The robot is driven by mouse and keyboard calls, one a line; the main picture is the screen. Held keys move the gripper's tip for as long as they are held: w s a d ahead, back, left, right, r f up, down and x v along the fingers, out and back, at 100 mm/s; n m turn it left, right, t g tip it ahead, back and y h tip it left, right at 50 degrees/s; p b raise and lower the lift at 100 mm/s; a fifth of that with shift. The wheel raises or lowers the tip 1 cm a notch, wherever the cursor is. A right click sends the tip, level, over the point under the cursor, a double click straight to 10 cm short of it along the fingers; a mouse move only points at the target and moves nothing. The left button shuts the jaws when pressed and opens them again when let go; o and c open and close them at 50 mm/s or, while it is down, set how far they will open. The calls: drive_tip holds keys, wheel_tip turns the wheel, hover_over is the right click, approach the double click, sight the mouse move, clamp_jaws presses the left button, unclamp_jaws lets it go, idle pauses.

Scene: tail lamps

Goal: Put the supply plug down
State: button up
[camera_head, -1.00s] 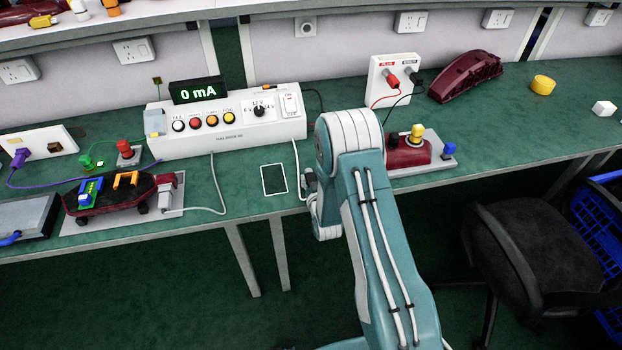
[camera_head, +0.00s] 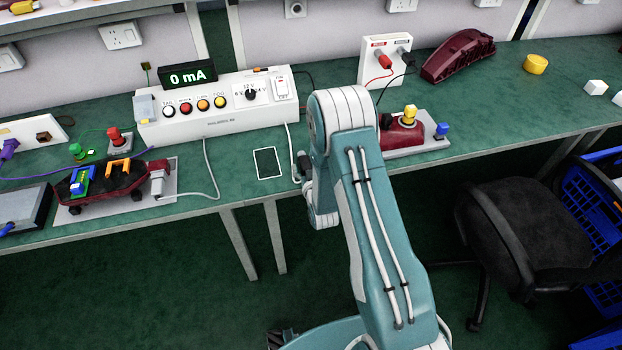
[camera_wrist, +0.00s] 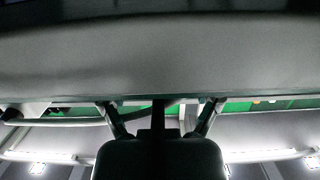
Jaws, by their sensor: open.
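The white supply box (camera_head: 216,108) with several round buttons and a dial stands on the bench, with a display (camera_head: 187,76) reading 0 mA. A white lead (camera_head: 292,145) runs from its right end down to beside my wrist; its end and any plug there are hidden. A grey lead (camera_head: 207,165) runs to a grey connector (camera_head: 157,177) on the left lamp (camera_head: 125,185). A white-outlined dark rectangle (camera_head: 267,163) is bare. My gripper is mostly hidden behind my arm in the head view; in the wrist view my gripper (camera_wrist: 160,112) is open, with nothing clearly between the fingers.
A white socket box (camera_head: 384,58) with red and black plugs stands behind a red lamp (camera_head: 405,138) on a plate. Another dark red lamp (camera_head: 458,56) lies at the back right. A black chair (camera_head: 525,220) and a blue crate (camera_head: 600,205) stand at the bench's front right.

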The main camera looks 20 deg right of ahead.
drive_tip(key=s+r, duration=0.2)
drive_tip(key=s, duration=0.7)
wheel_tip(320, 180, up, 18)
drive_tip(key=s+g, duration=0.1)
drive_tip(key=g, duration=0.4)
drive_tip(key=s+r+g, duration=0.2)
drive_tip(key=s+r, duration=0.4)
drive_tip(key=s, duration=0.6)
drive_tip(key=s+r+g, duration=0.3)
drive_tip(key=s+r, duration=0.3)
drive_tip(key=s, duration=0.6)
drive_tip(key=shift+s+r+g, duration=0.2)
drive_tip(key=shift+r+g, duration=0.1)
drive_tip(key=shift+r, duration=0.05)
drive_tip(key=shift+o, duration=0.3)
drive_tip(key=shift+w, duration=0.15)
